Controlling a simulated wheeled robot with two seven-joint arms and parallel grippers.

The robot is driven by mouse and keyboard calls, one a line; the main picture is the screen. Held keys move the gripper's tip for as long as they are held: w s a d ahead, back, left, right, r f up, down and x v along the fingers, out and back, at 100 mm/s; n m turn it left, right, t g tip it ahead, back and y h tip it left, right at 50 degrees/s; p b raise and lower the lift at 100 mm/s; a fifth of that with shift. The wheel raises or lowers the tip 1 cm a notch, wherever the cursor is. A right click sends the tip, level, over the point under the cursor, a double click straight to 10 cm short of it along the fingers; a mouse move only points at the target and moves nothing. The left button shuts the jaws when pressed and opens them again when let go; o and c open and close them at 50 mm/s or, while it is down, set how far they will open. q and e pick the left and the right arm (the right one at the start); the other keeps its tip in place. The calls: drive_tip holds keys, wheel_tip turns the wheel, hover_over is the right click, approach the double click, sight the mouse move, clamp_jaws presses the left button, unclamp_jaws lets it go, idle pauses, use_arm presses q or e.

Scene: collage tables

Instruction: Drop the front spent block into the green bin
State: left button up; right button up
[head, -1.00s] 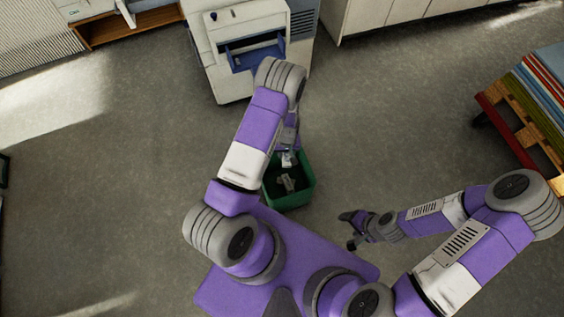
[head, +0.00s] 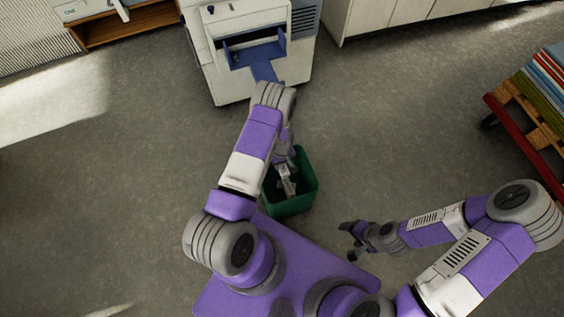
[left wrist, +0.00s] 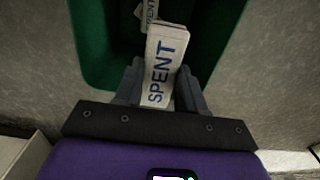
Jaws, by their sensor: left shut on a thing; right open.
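The green bin (head: 302,204) stands on the floor in front of my base, and its wall fills the back of the left wrist view (left wrist: 95,45). My left gripper (head: 286,178) reaches down over the bin's opening. In the left wrist view its fingers (left wrist: 160,88) are shut on a pale block (left wrist: 166,60) marked SPENT in blue. A second pale block with the same kind of lettering (left wrist: 150,14) shows beyond it, within the bin. My right gripper (head: 350,240) is open and apart from the bin, to its lower right.
A white machine with a blue open tray (head: 258,55) stands behind the bin. A pallet with stacked coloured sheets (head: 535,100) is at the right. White cabinets (head: 390,15) line the back. The grey floor around the bin is mostly clear.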

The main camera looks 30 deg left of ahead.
sight(282, 165)
use_arm(q)
drive_tip(key=shift+f, duration=0.4)
drive_tip(key=o, duration=1.1)
drive_tip(key=shift+r, duration=0.15)
wheel_tip(282, 165, up, 7)
drive_tip(key=p, duration=0.3)
drive_tip(key=shift+r, duration=0.2)
